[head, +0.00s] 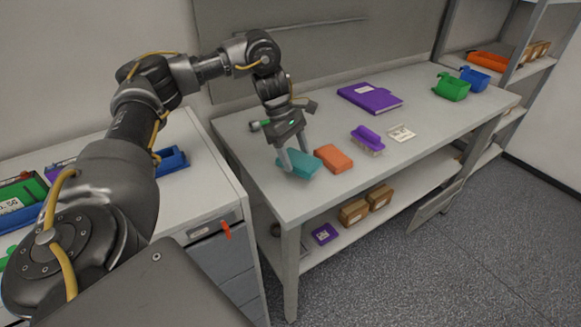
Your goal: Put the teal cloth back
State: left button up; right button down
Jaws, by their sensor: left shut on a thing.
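The teal cloth (301,164) is a folded block at the near left part of the grey workbench (245,145). My left gripper (294,158) comes down from above with one finger on each side of the cloth and is shut on it. I cannot tell whether the cloth rests on the bench top or is slightly raised. An orange cloth or sponge (333,158) lies just to its right, very close to it. My right gripper is not in view.
A purple brush (367,139), a small white card (401,133) and a purple binder (370,97) lie farther right. Green (452,87) and blue (474,78) bins stand at the far end. A drawer cabinet (215,200) stands left of the bench. The bench's front middle is clear.

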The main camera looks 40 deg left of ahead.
aim_at(290, 176)
pick_arm(q)
jog(key=shift+s+a+f, duration=0.25)
jog(key=shift+a+f, duration=0.05)
jog(key=shift+f, duration=0.05)
jog(key=f, duration=0.3)
jog(key=shift+s+a+p, duration=0.25)
jog(key=shift+a+p, duration=0.05)
jog(key=shift+p, duration=0.05)
jog(key=shift+w+f, duration=0.1)
jog(key=shift+f, duration=0.35)
jog(key=o, duration=1)
jog(key=shift+f, duration=0.1)
